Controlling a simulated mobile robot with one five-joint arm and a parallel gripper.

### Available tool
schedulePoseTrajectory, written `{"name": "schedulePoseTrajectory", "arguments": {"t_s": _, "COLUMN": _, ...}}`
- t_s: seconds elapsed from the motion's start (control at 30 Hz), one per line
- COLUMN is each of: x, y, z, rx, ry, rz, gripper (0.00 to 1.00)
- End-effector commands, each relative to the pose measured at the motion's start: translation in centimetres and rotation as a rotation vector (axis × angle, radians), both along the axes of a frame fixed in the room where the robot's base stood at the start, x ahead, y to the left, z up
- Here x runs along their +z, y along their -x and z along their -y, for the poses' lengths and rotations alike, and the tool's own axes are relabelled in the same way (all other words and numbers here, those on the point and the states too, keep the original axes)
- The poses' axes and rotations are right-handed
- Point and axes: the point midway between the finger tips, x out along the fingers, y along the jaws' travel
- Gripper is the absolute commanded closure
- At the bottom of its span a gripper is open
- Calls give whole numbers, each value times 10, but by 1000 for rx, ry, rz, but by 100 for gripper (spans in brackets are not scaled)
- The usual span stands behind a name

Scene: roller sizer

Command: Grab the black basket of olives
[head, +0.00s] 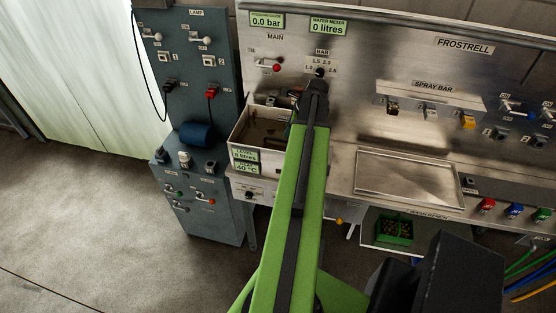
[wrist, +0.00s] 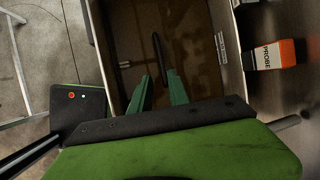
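I cannot make out a black basket of olives in either view. A green crate (head: 394,230) with small dark round things in it sits on the low shelf under the bench. My gripper (wrist: 160,76) points down into a steel tank (wrist: 208,80) with brownish contents. Its two green fingers are apart. A thin dark rod (wrist: 157,48) shows beyond and partly between the fingertips; I cannot tell whether they touch it. In the head view my arm hides the gripper and part of the tank (head: 243,131).
An orange and black probe (wrist: 274,54) is beside the tank in the wrist view. A blue-grey control panel (head: 222,110) stands left of the bench. The bench has a shallow tray (head: 408,180) and coloured valves on the right. Open floor lies at left.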

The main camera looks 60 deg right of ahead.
Motion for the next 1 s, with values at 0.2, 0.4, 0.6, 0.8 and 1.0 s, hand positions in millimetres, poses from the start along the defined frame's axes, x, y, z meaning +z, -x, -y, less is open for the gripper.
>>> {"name": "schedulePoseTrajectory", "arguments": {"t_s": 0.2, "x": -58, "y": -22, "z": 4, "rx": 2, "ry": 0, "rz": 0, "gripper": 78}}
{"name": "schedulePoseTrajectory", "arguments": {"t_s": 0.4, "x": -77, "y": -34, "z": 5, "rx": 2, "ry": 1, "rz": -1, "gripper": 78}}
{"name": "schedulePoseTrajectory", "arguments": {"t_s": 0.6, "x": -81, "y": -36, "z": 6, "rx": 1, "ry": 1, "rz": -1, "gripper": 78}}
{"name": "schedulePoseTrajectory", "arguments": {"t_s": 0.8, "x": -115, "y": -49, "z": 12, "rx": 1, "ry": 1, "rz": -1, "gripper": 78}}
{"name": "schedulePoseTrajectory", "arguments": {"t_s": 1.0, "x": -121, "y": -55, "z": 11, "rx": 1, "ry": 1, "rz": -1, "gripper": 78}}
